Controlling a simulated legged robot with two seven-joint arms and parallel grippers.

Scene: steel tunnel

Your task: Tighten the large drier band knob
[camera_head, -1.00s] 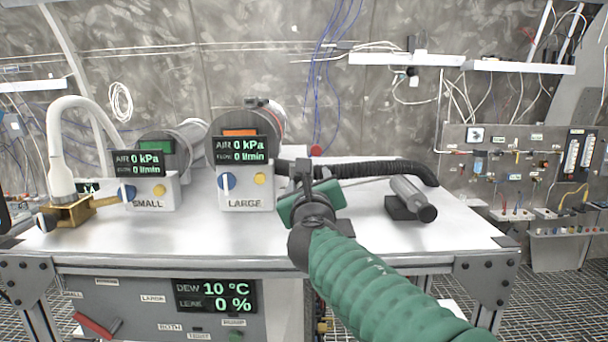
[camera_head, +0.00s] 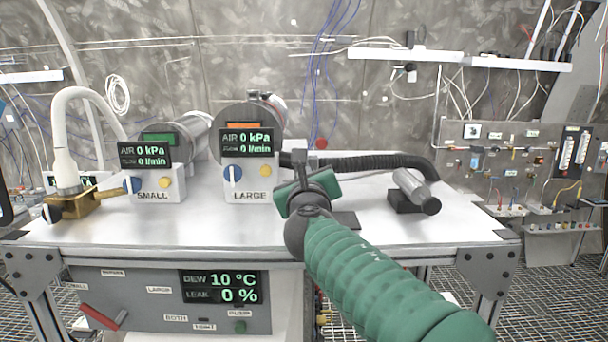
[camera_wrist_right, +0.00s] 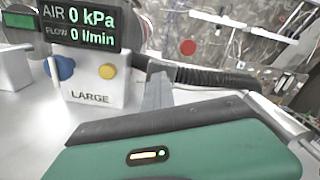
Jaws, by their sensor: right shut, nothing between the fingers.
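The large drier is a grey cylinder (camera_head: 232,115) with an orange label. It stands on a white box marked LARGE, with a display (camera_head: 247,142) reading AIR 0 kPa and FLOW 0 l/min. A small dark fitting (camera_head: 254,94) sits on its top band; I cannot tell if it is the band knob. The box has a blue knob (camera_head: 232,174) and a yellow button (camera_head: 266,171); both show in the right wrist view. My right gripper (camera_head: 299,163) is shut and empty, right of the LARGE box and apart from it. Its narrow grey fingers (camera_wrist_right: 157,92) show in the wrist view. My left gripper is out of view.
The small drier (camera_head: 185,135) stands to the left, near a brass fitting (camera_head: 75,205) with a white hose. A black hose (camera_head: 370,163) runs behind my gripper. A grey cylinder on a dark block (camera_head: 411,190) lies to the right. The front of the white bench (camera_head: 200,228) is clear.

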